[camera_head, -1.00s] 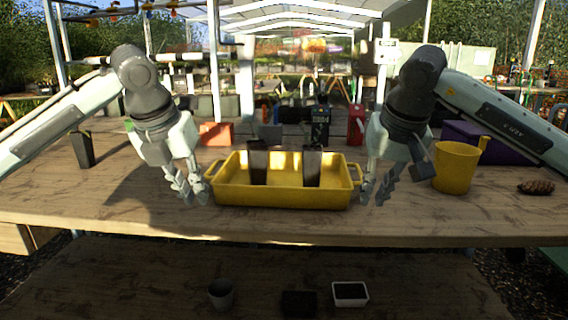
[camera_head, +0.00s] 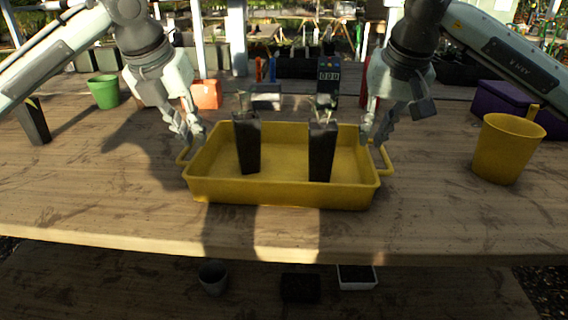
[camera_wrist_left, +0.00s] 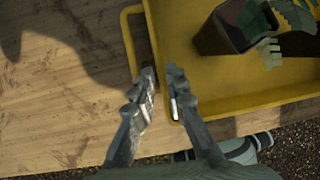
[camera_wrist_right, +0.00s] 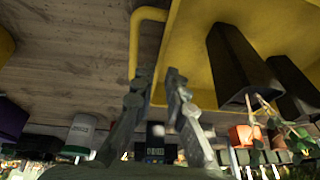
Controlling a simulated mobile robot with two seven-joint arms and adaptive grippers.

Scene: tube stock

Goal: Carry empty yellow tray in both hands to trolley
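The yellow tray (camera_head: 290,193) stands on the wooden table and is not empty. Two dark tapered pots with plants, a left pot (camera_head: 246,145) and a right pot (camera_head: 321,150), stand in it. My left gripper (camera_head: 186,132) is at the tray's left end, by the left handle (camera_head: 183,156). In the left wrist view its fingers (camera_wrist_left: 160,95) are apart, with the tray edge between or below them. My right gripper (camera_head: 374,135) is at the right end, by the right handle (camera_head: 386,160). In the right wrist view its fingers (camera_wrist_right: 160,92) are also apart. Contact with the handles cannot be told.
A yellow jug (camera_head: 507,150) and a purple crate (camera_head: 505,105) stand to the right. A green pot (camera_head: 104,91) and a dark pot (camera_head: 32,122) stand to the left. Behind the tray are an orange pot (camera_head: 207,95) and a device with a display (camera_head: 329,75). The table front is clear.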

